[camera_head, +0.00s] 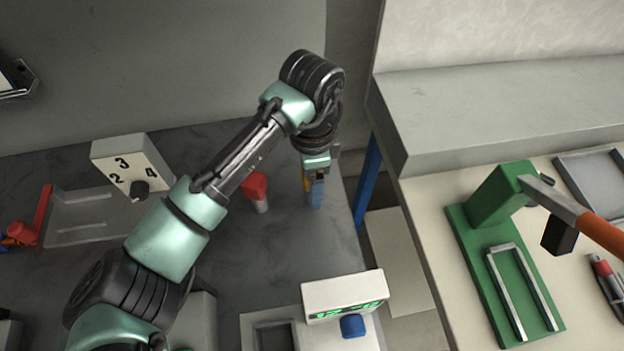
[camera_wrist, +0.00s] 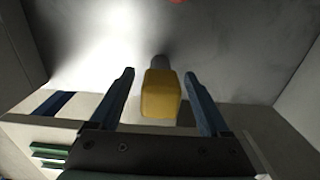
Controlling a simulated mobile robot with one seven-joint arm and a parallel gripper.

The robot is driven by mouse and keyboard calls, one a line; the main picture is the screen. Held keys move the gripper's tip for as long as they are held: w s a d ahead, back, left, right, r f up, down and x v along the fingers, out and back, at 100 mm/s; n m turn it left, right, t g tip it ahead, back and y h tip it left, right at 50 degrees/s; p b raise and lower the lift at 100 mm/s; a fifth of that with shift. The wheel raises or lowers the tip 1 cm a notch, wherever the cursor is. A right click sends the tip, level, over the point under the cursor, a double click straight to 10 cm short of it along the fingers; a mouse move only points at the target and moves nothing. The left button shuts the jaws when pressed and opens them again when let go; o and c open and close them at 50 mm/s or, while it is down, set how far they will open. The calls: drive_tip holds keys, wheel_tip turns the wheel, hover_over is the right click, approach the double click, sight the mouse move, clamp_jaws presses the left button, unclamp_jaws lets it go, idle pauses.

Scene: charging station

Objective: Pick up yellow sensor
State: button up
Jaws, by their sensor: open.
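The yellow sensor (camera_wrist: 160,96) is a rounded yellow block with a grey stem below it. In the wrist view it sits between the two blue fingers of my open gripper (camera_wrist: 160,100), with gaps visible on both sides. In the head view my gripper (camera_head: 313,190) points down at the right edge of the dark table. There the yellow sensor shows only as a thin strip (camera_head: 306,182) beside a blue finger; the rest of it is hidden.
A red-topped grey piece (camera_head: 255,190) stands left of my gripper. A box with a green display (camera_head: 345,300) stands in front of it. A numbered box with a black knob (camera_head: 131,166) is at the left. A green fixture (camera_head: 505,270) stands on the right table, beyond a gap.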

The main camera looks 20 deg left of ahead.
clamp_jaws()
idle(0.4)
